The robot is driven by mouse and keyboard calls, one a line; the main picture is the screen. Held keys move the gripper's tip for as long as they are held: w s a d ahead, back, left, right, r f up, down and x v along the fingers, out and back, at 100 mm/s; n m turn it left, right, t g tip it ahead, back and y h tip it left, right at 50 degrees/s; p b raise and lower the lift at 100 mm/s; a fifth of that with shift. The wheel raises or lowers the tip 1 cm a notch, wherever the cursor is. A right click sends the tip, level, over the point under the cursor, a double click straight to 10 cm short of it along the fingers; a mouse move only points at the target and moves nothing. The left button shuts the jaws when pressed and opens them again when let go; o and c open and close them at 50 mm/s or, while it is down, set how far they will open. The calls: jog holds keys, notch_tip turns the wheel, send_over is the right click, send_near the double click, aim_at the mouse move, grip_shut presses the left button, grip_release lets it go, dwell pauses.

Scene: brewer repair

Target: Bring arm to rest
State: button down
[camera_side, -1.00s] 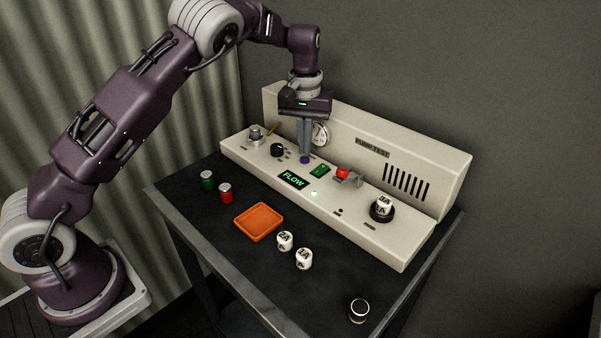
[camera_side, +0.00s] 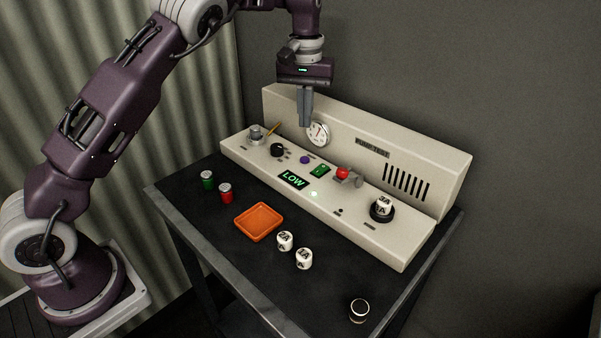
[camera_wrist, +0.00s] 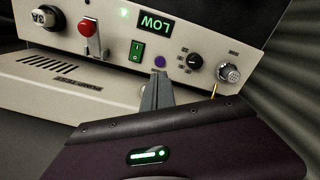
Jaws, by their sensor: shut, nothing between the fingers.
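My gripper (camera_side: 305,121) is shut and empty. It points down in the side view, raised above the cream brewer panel (camera_side: 334,195) and in front of the round gauge (camera_side: 318,133). In the wrist view its closed fingers (camera_wrist: 157,92) show below the purple button (camera_wrist: 160,62). In the side view that purple button (camera_side: 305,160) sits below the fingertips, with a clear gap. The green-lit display (camera_side: 293,180) reads "LOW". It also shows in the wrist view (camera_wrist: 156,23), upside down. The green switch (camera_side: 320,170) and red-topped lever (camera_side: 343,173) lie to the right.
A white cylinder (camera_side: 384,203) stands in a dark socket on the panel's right.

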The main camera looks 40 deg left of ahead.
jog(key=shift+r, duration=0.6)
jog(key=shift+r, duration=0.1)
dwell(0.4)
jog(key=s+d+r+m+t+h, duration=0.1)
jog(key=s+d+r+t+h, duration=0.15)
jog(key=s+r, duration=1.1)
jog(key=s+d+f+m+t+y, duration=0.1)
jog(key=s+f+m, duration=0.1)
jog(key=s, duration=0.9)
jog(key=s+d+f+m+t+y, duration=0.1)
jog(key=s+d+f+m+t, duration=0.1)
jog(key=s, duration=1)
notch_tip(320, 180, down, 2)
jog(key=shift+f+m, duration=0.2)
jog(key=shift+m, duration=0.3)
